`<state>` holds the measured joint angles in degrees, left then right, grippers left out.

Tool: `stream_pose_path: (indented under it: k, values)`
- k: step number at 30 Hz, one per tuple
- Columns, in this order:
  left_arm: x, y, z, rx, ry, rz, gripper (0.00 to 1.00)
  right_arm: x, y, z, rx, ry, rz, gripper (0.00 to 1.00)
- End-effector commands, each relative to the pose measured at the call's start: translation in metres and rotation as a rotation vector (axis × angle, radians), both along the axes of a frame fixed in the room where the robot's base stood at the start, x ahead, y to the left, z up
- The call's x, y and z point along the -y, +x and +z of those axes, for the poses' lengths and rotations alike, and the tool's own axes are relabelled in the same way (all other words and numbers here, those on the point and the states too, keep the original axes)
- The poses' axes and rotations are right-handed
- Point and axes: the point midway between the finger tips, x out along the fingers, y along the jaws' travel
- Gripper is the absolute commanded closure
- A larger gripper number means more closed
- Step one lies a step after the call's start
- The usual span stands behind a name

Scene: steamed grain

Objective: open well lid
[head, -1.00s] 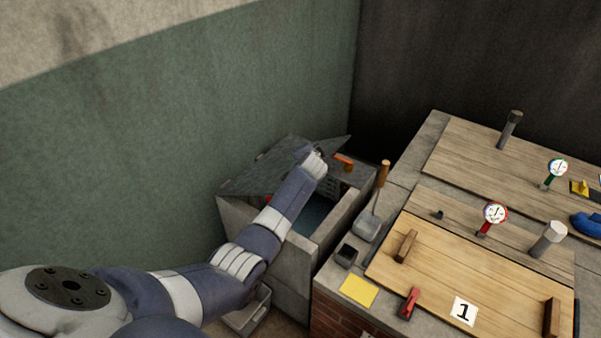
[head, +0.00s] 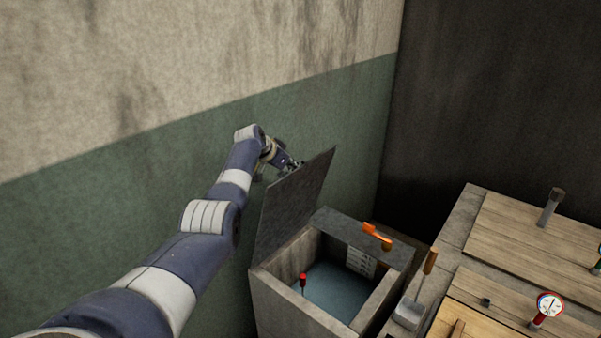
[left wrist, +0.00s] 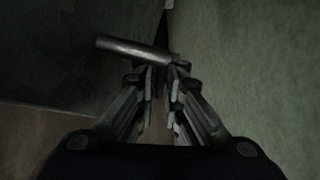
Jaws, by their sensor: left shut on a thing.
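The well lid (head: 295,203) is a dark grey plate on the left side of the concrete well (head: 295,306). It stands steeply raised, close to upright, and the well's mouth is uncovered with blue-grey water (head: 340,288) inside. My left gripper (head: 292,165) is behind the lid's upper edge, between the lid and the green wall. In the left wrist view my left gripper (left wrist: 161,88) is shut on a grey metal bar handle (left wrist: 130,48), which sticks out to the left of the fingertips. My right gripper is not in view.
A red-topped rod (head: 303,281) stands in the well. An orange lever (head: 377,234) sits on the well's rear ledge. The green wall (head: 355,120) is close behind the lid.

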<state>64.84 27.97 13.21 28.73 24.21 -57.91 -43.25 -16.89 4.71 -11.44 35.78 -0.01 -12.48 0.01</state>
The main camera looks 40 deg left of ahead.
Motion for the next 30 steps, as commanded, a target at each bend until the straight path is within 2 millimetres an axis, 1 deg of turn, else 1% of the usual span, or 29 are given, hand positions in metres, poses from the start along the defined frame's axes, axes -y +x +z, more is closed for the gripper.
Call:
stream_pose_path:
  k: [6, 17, 18, 19, 20, 27, 30]
  values:
    - [-0.006, -0.006, -0.002, -0.009, -0.029, -0.001, 1.00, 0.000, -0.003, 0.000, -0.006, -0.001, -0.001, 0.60]
    - [-0.006, -0.007, -0.003, -0.013, -0.031, -0.003, 1.00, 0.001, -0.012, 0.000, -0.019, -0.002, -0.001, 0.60]
    - [-0.006, -0.007, -0.003, -0.013, -0.030, -0.002, 0.82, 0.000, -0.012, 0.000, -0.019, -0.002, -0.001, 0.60]
    - [-0.006, -0.007, -0.002, -0.013, -0.030, -0.002, 0.75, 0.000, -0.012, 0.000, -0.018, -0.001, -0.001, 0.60]
    - [-0.006, -0.007, -0.002, -0.012, -0.030, -0.002, 0.70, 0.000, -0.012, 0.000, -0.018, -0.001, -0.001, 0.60]
    - [-0.006, -0.006, -0.001, -0.008, -0.030, -0.002, 0.70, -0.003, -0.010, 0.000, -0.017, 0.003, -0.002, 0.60]
    - [-0.006, -0.006, 0.000, -0.007, -0.029, -0.001, 0.70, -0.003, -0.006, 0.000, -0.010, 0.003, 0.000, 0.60]
